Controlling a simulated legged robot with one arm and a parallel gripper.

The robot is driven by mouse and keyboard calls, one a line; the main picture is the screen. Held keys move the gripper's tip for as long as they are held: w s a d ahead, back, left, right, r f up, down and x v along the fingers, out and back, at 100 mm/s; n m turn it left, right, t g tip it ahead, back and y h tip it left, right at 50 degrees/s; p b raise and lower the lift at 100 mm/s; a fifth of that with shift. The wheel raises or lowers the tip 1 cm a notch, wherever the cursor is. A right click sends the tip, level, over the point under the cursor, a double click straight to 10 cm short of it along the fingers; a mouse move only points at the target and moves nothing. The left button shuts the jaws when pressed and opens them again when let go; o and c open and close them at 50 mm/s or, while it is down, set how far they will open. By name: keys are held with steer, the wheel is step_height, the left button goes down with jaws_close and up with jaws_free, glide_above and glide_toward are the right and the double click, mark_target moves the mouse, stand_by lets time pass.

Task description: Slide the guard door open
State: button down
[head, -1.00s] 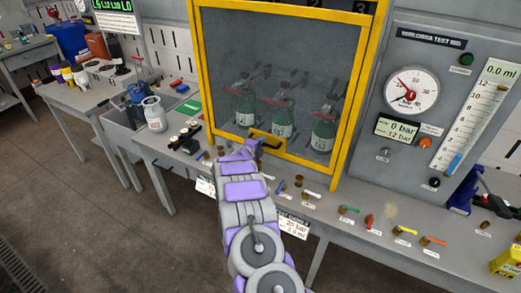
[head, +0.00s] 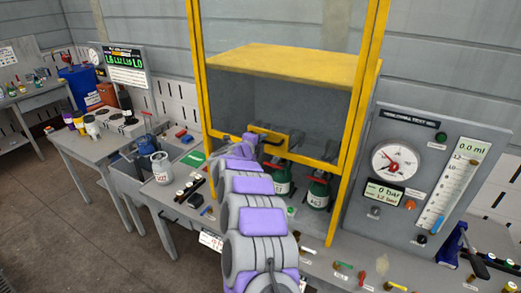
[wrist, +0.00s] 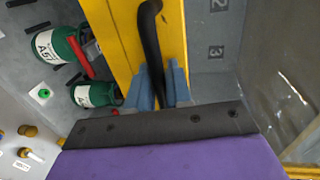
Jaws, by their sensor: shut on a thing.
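The guard door (head: 318,165) is a clear panel in a yellow frame. It is partly raised, and its bottom rail hangs above the bench with an open gap below. My gripper (head: 258,140) is at the middle of this bottom rail. In the wrist view, its blue-grey fingers (wrist: 162,88) are shut on the black door handle (wrist: 150,35), with the yellow rail (wrist: 116,40) beside it. My arm hides part of the opening in the head view.
Green cylinders (head: 318,190) stand inside the enclosure; two (wrist: 60,47) show in the wrist view. A grey gauge panel (head: 408,165) is at the right. Small coloured fittings (head: 343,267) lie along the front bench. A white-and-grey canister (head: 162,168) stands at the left.

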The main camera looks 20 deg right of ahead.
step_height(320, 180, up, 15)
steer(key=p, duration=0.8)
steer(key=shift+f+p, duration=0.2)
steer(key=shift+p, duration=0.2)
steer(key=c, duration=1.2)
jaws_free()
steer(key=shift+f, duration=0.1)
steer(key=shift+a, duration=0.1)
steer(key=b+v, duration=0.2)
steer(key=v, duration=1.5)
steer(key=shift+a+b, duration=0.25)
steer(key=shift+b, duration=0.15)
